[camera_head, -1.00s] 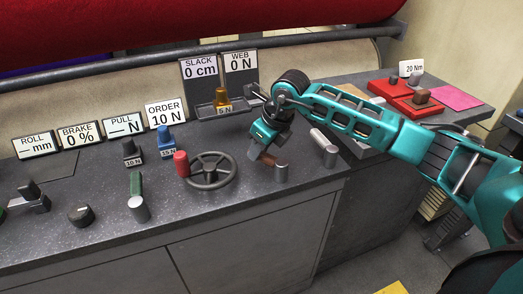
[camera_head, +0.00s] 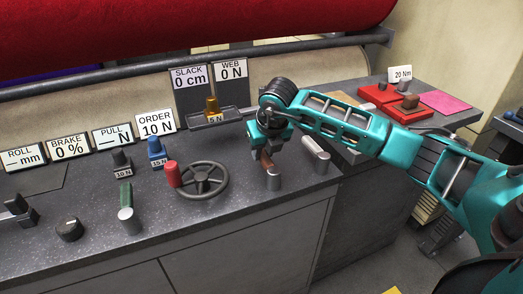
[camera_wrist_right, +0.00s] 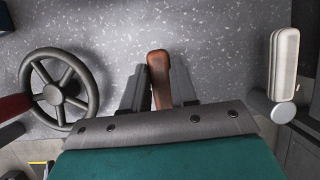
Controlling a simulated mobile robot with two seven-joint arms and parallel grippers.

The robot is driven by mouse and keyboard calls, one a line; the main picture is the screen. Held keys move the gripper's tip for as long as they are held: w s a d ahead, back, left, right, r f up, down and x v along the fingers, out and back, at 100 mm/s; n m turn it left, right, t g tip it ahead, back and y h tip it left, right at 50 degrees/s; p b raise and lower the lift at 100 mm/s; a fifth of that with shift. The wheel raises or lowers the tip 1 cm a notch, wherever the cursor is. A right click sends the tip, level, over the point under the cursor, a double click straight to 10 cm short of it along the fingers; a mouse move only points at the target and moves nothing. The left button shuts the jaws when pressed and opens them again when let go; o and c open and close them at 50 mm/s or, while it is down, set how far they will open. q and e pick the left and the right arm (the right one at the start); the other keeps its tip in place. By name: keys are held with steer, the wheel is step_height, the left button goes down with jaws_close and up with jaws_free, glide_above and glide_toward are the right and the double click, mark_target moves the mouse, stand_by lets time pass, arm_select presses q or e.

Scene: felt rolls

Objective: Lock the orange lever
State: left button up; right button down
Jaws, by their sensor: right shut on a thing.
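The orange lever (camera_head: 266,164) is a short brown-orange handle on a grey cylindrical post (camera_head: 273,179) near the counter's front edge. In the right wrist view the lever (camera_wrist_right: 159,75) points straight away from the gripper, between its two dark fingers. My right gripper (camera_head: 266,150) is down at the lever and shut on it. The fingers (camera_wrist_right: 160,92) lie along both sides of the handle, whose far end sticks out past them. The gripper body hides the lever's post in the wrist view. My left gripper is not in view.
A dark handwheel with a red knob (camera_head: 203,180) stands left of the lever. A pale lever (camera_head: 316,154) stands close on its right. A green lever (camera_head: 125,195) and a black knob (camera_head: 69,229) are further left. Weights and display cards line the back.

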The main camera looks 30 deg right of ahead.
mark_target(272, 166)
steer(key=shift+d, duration=0.15)
steer(key=c, duration=0.9)
jaws_free()
arm_select(q)
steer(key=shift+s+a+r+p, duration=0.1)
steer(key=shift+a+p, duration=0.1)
steer(key=shift+p, duration=0.3)
arm_select(e)
steer(key=v, duration=1.3)
steer(key=shift+w, duration=0.1)
